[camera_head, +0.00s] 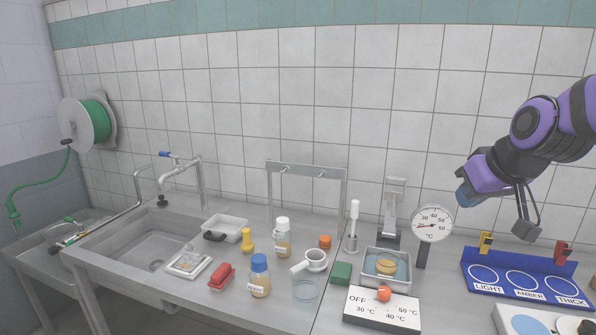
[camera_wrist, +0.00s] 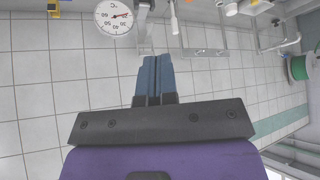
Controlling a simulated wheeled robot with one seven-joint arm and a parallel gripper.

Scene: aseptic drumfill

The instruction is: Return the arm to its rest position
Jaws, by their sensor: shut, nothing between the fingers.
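My arm is purple and black and comes in from the right edge in the head view. My gripper (camera_head: 464,198) is raised above the counter, to the right of the round dial thermometer (camera_head: 432,224). In the wrist view the two blue fingers of my gripper (camera_wrist: 154,62) lie side by side, shut, with nothing between them. The wrist view looks across the tiled wall and appears upside down. The thermometer (camera_wrist: 113,17) shows there at the top, apart from the fingers.
Below my gripper a blue stand (camera_head: 525,284) is marked LIGHT, AMBER and THICK. A dial box (camera_head: 382,310), a metal tray (camera_head: 386,283), bottles (camera_head: 260,276) and a cup (camera_head: 315,259) stand on the counter. A sink (camera_head: 150,250) is at left. The air before the wall is clear.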

